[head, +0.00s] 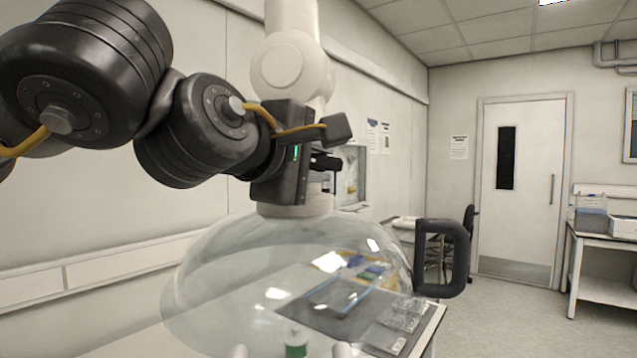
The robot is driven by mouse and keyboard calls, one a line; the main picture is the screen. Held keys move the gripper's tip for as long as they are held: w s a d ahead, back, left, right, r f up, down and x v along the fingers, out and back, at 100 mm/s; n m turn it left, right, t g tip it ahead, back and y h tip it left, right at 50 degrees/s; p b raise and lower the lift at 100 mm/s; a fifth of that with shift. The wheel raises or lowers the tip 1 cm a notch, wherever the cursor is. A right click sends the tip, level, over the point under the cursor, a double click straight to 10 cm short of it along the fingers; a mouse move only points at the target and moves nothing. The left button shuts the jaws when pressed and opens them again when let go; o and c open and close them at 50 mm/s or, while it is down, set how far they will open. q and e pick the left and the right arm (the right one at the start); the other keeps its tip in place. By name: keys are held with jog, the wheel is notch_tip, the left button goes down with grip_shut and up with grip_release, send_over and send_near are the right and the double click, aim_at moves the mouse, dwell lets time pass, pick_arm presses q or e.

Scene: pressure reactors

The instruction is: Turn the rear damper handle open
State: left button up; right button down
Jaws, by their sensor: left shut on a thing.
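A clear dome hood (230,265) hangs from a white jointed extraction duct (290,62). My left arm comes in from the upper left, and my left gripper (326,163) is at the hood's neck, just above the dome. Its fingers are shut on a small dark part there, which I take to be the damper handle; it is mostly hidden by the gripper, so its angle cannot be told. A dark loop-shaped grip (441,258) stands out from the dome's right side, apart from my gripper. My right gripper is not in view.
Under the dome is a bench with a dark mat, several small items and a green-and-white bottle (296,346). A chair (468,240) stands behind the loop grip. A side table (603,240) with boxes is at the right. The floor before the door (523,190) is clear.

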pick_arm(q)
jog(key=shift+f, duration=0.1)
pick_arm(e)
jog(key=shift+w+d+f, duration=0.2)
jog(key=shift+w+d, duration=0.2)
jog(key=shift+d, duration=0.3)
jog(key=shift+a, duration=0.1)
pick_arm(q)
jog(key=o, duration=0.8)
jog(key=shift+o, duration=0.2)
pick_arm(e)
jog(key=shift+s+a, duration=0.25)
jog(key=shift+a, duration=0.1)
pick_arm(q)
jog(key=shift+s, duration=0.1)
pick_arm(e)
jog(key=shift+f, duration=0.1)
